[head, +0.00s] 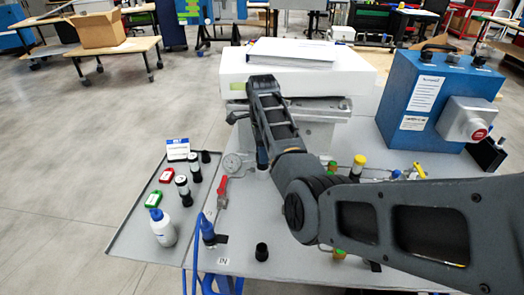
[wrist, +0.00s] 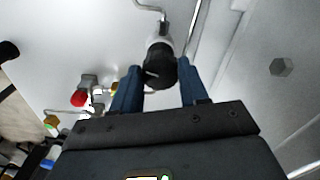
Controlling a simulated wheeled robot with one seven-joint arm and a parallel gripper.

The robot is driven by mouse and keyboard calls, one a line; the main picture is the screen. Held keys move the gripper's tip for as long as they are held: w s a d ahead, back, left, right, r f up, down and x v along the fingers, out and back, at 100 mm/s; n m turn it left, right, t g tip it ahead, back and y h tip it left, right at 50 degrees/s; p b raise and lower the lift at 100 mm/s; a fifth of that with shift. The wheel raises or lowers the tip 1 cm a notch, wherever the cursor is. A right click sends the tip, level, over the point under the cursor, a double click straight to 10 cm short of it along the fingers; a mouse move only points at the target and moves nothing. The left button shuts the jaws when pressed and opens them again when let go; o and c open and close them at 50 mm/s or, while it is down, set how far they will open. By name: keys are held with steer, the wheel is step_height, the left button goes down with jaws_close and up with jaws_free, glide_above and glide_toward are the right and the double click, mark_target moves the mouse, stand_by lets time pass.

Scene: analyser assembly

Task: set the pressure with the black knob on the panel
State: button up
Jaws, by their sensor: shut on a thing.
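The black knob (wrist: 157,70) shows in the wrist view, with a pale mark on its face and a light metal body behind it. My gripper (wrist: 158,80) has one blue finger on each side of the knob and is shut on it. In the head view my gripper (head: 262,158) points down in front of the white analyser (head: 310,75), and my own arm hides the knob there. A round gauge (head: 233,164) sits just left of my gripper in the head view.
A red-handled valve (head: 222,192) is left of my arm. A tray (head: 130,228) with vials, tags and a white bottle (head: 162,228) lies at the left. A blue box (head: 436,98) stands at the right. A black cap (head: 261,252) stands at the front.

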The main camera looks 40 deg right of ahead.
steer(key=shift+m, duration=1.2)
steer(key=shift+r, duration=0.1)
steer(key=shift+d, duration=0.1)
steer(key=o, duration=1.1)
steer(key=shift+c, duration=0.2)
steer(key=shift+r+b, duration=0.6)
steer(key=shift+r, duration=3.25)
